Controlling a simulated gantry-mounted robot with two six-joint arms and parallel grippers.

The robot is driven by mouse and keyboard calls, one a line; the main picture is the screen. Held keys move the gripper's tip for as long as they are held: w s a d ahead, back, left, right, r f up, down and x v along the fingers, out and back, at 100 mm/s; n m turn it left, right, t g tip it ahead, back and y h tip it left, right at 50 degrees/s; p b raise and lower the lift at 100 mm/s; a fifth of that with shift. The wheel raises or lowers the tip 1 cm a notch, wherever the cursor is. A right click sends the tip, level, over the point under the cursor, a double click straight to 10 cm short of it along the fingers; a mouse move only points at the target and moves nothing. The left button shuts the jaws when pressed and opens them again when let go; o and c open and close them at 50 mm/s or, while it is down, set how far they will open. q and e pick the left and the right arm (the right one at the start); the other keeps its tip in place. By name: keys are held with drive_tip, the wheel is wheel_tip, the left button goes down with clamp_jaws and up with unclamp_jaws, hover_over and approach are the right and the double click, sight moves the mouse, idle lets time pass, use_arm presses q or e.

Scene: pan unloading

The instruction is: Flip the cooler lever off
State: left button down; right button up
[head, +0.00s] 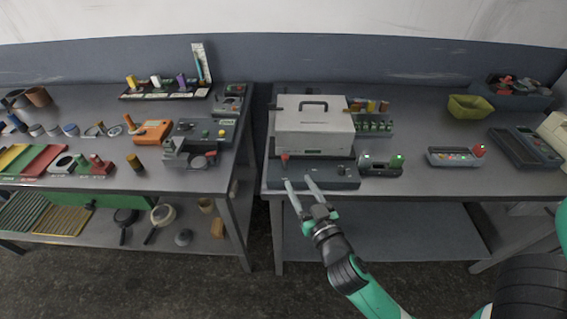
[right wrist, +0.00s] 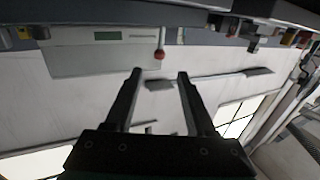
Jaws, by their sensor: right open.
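A white box with a dark top handle (head: 313,125), which looks like the cooler, stands on a dark base (head: 318,177) at the left end of the right bench. A red-knobbed lever (head: 284,157) shows at its front left. My right gripper (head: 298,181) is open and empty at the base's front edge. Its fingertips (right wrist: 160,73) point toward the knob, which appears beyond the gap between them. My left gripper is out of view.
A small device with a green knob (head: 397,161) stands right of the base. Another with a red knob (head: 478,150) is farther right. A rack of green-topped items (head: 374,125) stands behind. The left bench is crowded.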

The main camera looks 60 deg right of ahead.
sight(286, 160)
drive_tip(key=x, duration=1.1)
drive_tip(key=shift+w+d, duration=0.1)
drive_tip(key=shift+w, duration=0.05)
clamp_jaws()
